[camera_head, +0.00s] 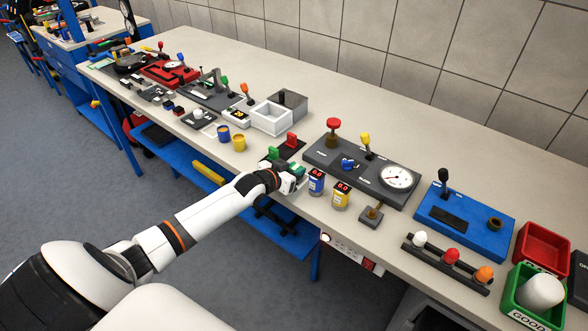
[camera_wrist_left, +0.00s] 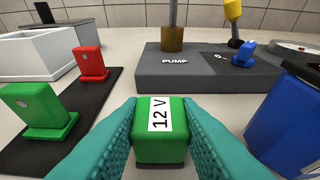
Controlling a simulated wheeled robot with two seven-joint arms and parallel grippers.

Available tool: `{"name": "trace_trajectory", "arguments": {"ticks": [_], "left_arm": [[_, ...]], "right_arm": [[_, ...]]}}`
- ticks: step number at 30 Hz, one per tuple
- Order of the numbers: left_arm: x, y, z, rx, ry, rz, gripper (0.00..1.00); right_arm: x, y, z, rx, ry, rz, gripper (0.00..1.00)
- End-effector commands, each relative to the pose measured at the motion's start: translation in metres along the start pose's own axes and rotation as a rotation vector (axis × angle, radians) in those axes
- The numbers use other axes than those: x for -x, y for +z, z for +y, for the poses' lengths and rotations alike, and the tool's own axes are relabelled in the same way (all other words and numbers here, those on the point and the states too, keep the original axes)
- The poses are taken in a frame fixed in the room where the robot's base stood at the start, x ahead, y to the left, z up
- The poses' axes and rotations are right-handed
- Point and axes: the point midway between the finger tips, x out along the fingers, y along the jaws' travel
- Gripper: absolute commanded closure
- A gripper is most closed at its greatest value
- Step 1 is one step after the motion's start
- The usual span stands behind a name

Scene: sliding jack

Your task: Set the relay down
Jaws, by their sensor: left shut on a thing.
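The relay is a green block with a white "12 V" label, seen in the left wrist view (camera_wrist_left: 172,153). My left gripper (camera_head: 292,180) is shut on it, with a teal finger pressed to each side in the wrist view (camera_wrist_left: 160,140). The relay is upright over the pale bench top, to the right of a dark mat; I cannot tell whether its base touches the bench. In the head view the gripper mostly hides it, near the bench's front edge. My right gripper is not in view.
The dark mat (camera_wrist_left: 75,115) carries a green piece (camera_wrist_left: 38,108) and a red piece (camera_wrist_left: 91,63). Ahead is the grey pump panel (camera_wrist_left: 205,72). A white box (camera_head: 271,118) stands behind the mat.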

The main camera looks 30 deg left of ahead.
Motion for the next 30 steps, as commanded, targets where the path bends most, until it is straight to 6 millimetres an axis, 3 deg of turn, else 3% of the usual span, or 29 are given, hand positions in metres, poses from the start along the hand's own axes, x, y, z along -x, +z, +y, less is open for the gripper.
{"name": "trace_trajectory", "arguments": {"ticks": [2, 3, 7, 19, 30], "left_arm": [[-0.001, -0.002, 0.000, 0.000, 0.000, 0.000, 0.93], [-0.001, -0.003, 0.000, 0.000, 0.000, 0.000, 0.70], [-0.001, -0.002, 0.000, 0.000, 0.000, 0.000, 0.50], [0.006, -0.001, 0.000, 0.001, 0.000, 0.003, 0.50], [0.077, -0.002, 0.000, 0.000, -0.001, 0.003, 0.50]], "right_arm": [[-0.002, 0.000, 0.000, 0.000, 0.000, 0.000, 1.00], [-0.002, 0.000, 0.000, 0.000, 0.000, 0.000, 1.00], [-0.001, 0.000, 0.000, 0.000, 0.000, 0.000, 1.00], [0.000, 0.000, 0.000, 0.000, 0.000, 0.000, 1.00], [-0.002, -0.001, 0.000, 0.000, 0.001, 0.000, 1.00]]}}
